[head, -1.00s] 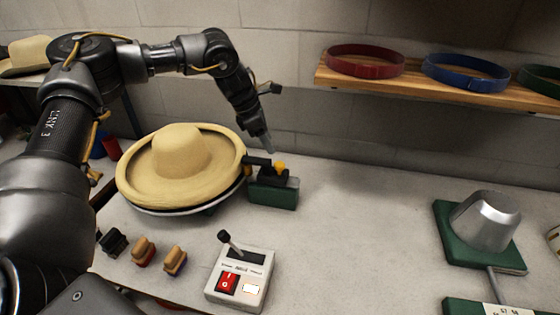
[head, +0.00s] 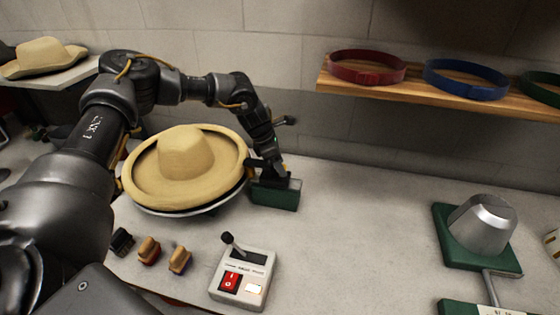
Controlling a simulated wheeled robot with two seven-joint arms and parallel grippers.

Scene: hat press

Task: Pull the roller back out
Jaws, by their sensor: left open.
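The roller unit is a dark green block (head: 275,197) with a black top, just right of the straw hat's brim. A black roller arm (head: 254,163) reaches from it to the brim edge. My left gripper (head: 279,168) is open and comes down over the top of the block. It hides the yellow knob there, and I cannot tell whether its fingers touch it. The wide straw hat (head: 186,152) lies on a round plate (head: 185,211). My right gripper is out of view.
A control box (head: 242,279) with a lever and red switch stands in front. Several brushes (head: 149,250) lie to its left. A metal form (head: 482,222) on a green base is at right. Hat bands (head: 366,66) rest on a shelf above. The table's middle is clear.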

